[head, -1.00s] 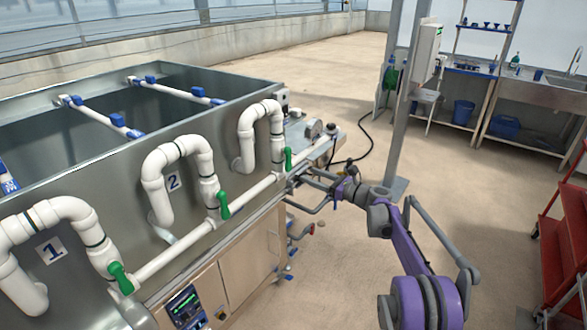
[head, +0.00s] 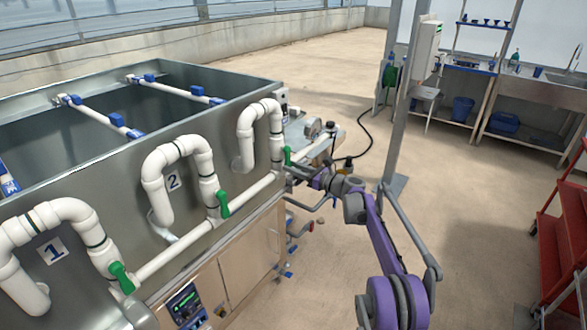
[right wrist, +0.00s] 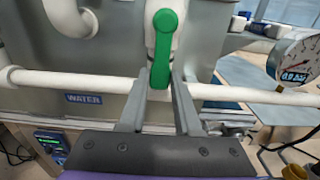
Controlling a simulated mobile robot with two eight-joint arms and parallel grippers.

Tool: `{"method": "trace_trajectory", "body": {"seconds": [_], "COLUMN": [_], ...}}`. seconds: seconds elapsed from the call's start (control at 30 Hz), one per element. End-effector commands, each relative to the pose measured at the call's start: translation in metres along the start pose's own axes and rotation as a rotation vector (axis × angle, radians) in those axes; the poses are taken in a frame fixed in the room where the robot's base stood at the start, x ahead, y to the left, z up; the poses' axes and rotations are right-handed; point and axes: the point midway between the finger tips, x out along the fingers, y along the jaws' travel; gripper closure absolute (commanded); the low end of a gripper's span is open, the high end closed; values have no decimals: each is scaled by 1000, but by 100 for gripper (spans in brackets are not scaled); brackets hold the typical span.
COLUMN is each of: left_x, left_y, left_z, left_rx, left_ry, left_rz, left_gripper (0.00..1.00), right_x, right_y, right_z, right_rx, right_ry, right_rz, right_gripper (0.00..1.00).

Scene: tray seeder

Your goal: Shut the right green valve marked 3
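The right green valve handle (head: 287,157) sits on the rightmost white pipe loop (head: 262,125) of the metal tank; its number label cannot be seen. In the right wrist view the green handle (right wrist: 164,48) hangs down, in line with its vertical pipe. My right gripper (head: 294,170) is beside this valve. In the right wrist view my right gripper (right wrist: 157,80) is open, its fingers on either side of the handle's lower end, with gaps visible. My left gripper is not in view.
Two more green handles, at loop 2 (head: 223,204) and loop 1 (head: 121,277), stand to the left. A horizontal white pipe (right wrist: 70,83) runs behind my fingers. A pressure gauge (right wrist: 295,62) is at the right.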

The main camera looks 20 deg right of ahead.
Motion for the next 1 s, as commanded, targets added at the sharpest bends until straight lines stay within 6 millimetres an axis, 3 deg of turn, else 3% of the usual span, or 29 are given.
{"method": "trace_trajectory", "body": {"seconds": [0.03, 0.17, 1.0], "left_x": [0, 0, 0], "left_y": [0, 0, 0], "left_z": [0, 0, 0], "left_rx": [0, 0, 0], "left_ry": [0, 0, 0], "left_rz": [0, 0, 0], "left_gripper": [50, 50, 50], "right_x": [0, 0, 0], "right_y": [0, 0, 0], "right_z": [0, 0, 0], "right_rx": [0, 0, 0], "right_ry": [0, 0, 0], "right_rz": [0, 0, 0], "right_gripper": [79, 100, 100]}}
